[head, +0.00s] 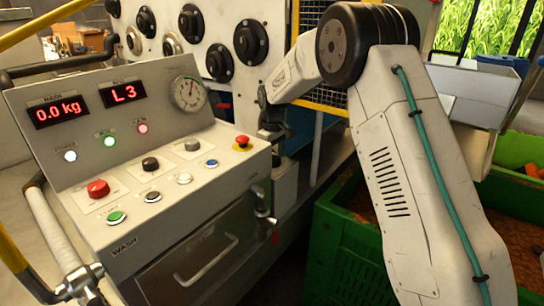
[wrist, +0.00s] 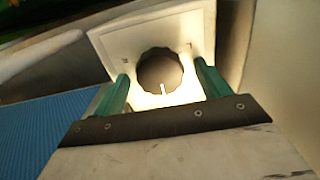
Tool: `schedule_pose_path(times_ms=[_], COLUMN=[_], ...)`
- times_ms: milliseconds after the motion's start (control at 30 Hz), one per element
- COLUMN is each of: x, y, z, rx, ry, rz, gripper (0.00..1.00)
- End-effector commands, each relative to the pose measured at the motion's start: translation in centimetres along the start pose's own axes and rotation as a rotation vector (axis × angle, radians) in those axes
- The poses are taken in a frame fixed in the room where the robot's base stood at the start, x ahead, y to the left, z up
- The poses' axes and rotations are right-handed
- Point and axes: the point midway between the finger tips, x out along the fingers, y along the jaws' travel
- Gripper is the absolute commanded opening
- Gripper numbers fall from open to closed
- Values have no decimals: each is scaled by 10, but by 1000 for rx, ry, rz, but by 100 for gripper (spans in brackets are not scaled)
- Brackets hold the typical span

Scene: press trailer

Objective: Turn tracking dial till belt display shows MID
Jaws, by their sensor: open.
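A dark round dial (wrist: 152,66) with a scalloped edge sits on a pale square plate (wrist: 108,42) in the wrist view. Its white mark points down in the picture, slightly right. My gripper (wrist: 161,72) is open, with one teal finger on each side of the dial; I cannot tell if they touch it. In the head view, a red-lit display (head: 123,93) on the sloped console reads L 3; its small label is hard to read. My gripper is at the end of the arm beyond the console's right side, mostly hidden there, and the dial cannot be made out.
The console (head: 60,165) carries a weight display (head: 58,111) reading 0.0 kg, a gauge (head: 188,93), several buttons and knobs, and a red mushroom button (head: 242,141). A white panel with black knobs (head: 251,43) stands behind. Green crates (head: 345,250) fill the lower right.

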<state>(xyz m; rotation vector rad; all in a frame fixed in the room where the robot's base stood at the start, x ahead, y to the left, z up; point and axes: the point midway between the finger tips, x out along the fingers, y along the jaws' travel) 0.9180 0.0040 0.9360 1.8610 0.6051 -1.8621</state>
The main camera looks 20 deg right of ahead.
Motion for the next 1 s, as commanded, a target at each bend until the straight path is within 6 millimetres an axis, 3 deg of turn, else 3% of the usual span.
schedule_pose_path(times_ms=[133, 167, 300, 667, 1000], x=[0, 0, 0, -1, -1], y=[0, 0, 0, -2, -2], z=[0, 0, 0, -1, -1], rx=[0, 0, 0, 39, 258], ry=[0, 0, 0, 1, 1], rz=[0, 0, 0, -1, -1], gripper=[75, 70, 31, 31, 31])
